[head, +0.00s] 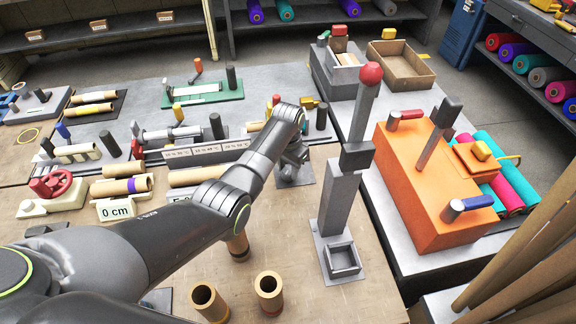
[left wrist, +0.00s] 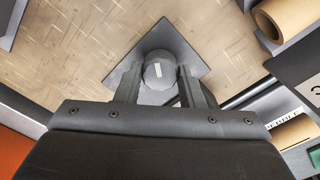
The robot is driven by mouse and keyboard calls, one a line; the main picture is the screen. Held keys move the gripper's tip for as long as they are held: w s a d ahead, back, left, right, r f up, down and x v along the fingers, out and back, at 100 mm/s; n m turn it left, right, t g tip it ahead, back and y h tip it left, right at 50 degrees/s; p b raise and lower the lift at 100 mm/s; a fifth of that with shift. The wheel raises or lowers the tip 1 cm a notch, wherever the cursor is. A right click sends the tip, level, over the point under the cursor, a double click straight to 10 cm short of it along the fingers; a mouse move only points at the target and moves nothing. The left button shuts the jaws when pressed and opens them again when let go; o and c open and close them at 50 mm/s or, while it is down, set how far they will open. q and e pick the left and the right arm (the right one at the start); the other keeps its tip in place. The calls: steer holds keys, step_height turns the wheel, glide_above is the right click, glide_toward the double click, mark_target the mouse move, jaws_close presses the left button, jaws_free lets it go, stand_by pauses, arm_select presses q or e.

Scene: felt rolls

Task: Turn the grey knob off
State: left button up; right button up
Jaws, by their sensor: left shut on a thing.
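The grey knob (left wrist: 158,72) shows in the left wrist view as a round, faceted top with a short white mark. It stands on a dark grey square plate (left wrist: 190,50) on the wooden bench. My left gripper (left wrist: 160,82) has a finger on each side of the knob and is shut on it. In the head view the left gripper (head: 292,160) points down over the same plate (head: 297,178), and the gripper and arm hide most of the knob. My right gripper is in neither view.
A grey stand with a red-ball lever (head: 340,195) rises close right of the gripper. An orange box with levers (head: 430,195) is farther right. Cardboard tubes (head: 269,290) stand in front.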

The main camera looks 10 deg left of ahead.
mark_target(288, 170)
arm_select(q)
steer(key=n+p, duration=0.1)
steer(key=n, duration=0.1)
steer(key=shift+r+n+p, duration=0.15)
steer(key=shift+n+p, duration=0.8)
steer(key=shift+n, duration=0.95)
steer(key=o, duration=1)
steer(key=shift+w+r, duration=0.1)
steer(key=shift+r, duration=0.3)
step_height(288, 170, up, 16)
steer(key=shift+r, duration=0.2)
